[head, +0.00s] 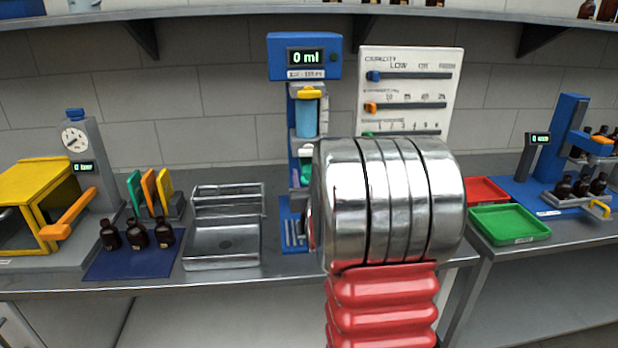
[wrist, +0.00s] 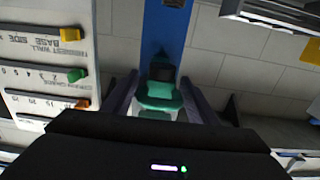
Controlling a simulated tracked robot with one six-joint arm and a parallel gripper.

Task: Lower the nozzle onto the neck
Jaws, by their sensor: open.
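The blue filling station (head: 304,57) stands at the back centre in the head view, its display reading 0 ml. Its column carries a yellow piece (head: 310,94), a light-blue cylinder (head: 307,118) and, lower down, a green part (head: 306,173), seemingly the nozzle carriage. My gripper (wrist: 162,100) is open in the wrist view. Its dark fingers stand on either side of the green part (wrist: 160,92); contact cannot be told. No bottle neck shows beneath the green part; that area is largely hidden.
A white slider panel (head: 409,90) stands right of the station. Left are a metal sink-like tray (head: 222,243), brown bottles (head: 137,233) on a blue mat (head: 120,266) and a yellow press (head: 40,190). Right are a green tray (head: 509,224), a red tray (head: 487,190) and more bottles (head: 581,185).

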